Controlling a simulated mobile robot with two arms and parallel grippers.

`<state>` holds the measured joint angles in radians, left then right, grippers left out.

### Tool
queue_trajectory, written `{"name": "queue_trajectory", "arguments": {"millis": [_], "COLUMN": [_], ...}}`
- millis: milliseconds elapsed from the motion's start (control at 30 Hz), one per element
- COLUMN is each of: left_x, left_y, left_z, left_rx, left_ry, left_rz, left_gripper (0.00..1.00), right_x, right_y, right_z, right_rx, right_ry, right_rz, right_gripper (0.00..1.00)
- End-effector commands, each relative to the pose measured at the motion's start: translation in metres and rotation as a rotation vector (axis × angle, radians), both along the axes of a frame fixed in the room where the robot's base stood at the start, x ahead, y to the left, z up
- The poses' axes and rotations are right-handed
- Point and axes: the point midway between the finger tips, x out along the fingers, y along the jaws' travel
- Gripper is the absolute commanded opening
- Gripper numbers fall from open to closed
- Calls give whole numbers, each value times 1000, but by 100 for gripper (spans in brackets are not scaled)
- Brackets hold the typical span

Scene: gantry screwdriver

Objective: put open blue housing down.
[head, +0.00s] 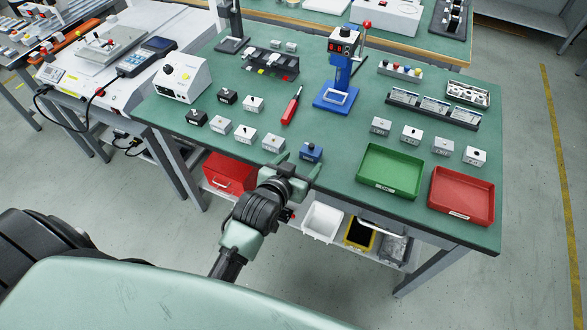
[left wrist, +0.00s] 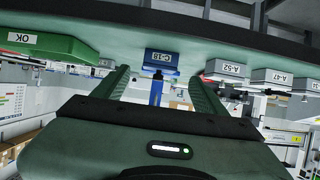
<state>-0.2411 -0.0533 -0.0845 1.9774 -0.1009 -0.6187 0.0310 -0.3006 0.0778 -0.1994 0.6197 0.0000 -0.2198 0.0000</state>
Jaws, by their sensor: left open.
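The blue housing (head: 311,152) sits on the green tabletop near its front edge, with a dark spot on top. In the left wrist view the housing (left wrist: 161,58) shows a label reading C-18 and lies beyond the fingers, in line with the gap between them. My left gripper (head: 300,166) is open and empty, just in front of the housing at the table edge. In the left wrist view its two fingers (left wrist: 158,78) are spread apart, with clear space between them. I cannot tell from here whether the housing is open inside. My right gripper is out of view.
Grey housings (head: 272,142) stand left of the blue one, others (head: 381,125) to the right. A green tray (head: 388,172) and a red tray (head: 462,195) are at the right front. A red screwdriver (head: 292,105) and a blue press stand (head: 340,85) are behind.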

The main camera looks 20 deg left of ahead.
Motion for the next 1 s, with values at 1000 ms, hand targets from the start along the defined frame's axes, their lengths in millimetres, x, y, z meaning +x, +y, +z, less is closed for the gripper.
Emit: {"name": "queue_trajectory", "arguments": {"millis": [1000], "left_x": [-119], "left_y": [-17], "left_z": [-224], "left_rx": [44], "left_ry": [399], "left_rz": [-98], "left_gripper": [72], "right_x": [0], "right_y": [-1], "right_z": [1], "right_rx": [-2], "right_ry": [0], "right_rz": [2], "right_gripper": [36]}}
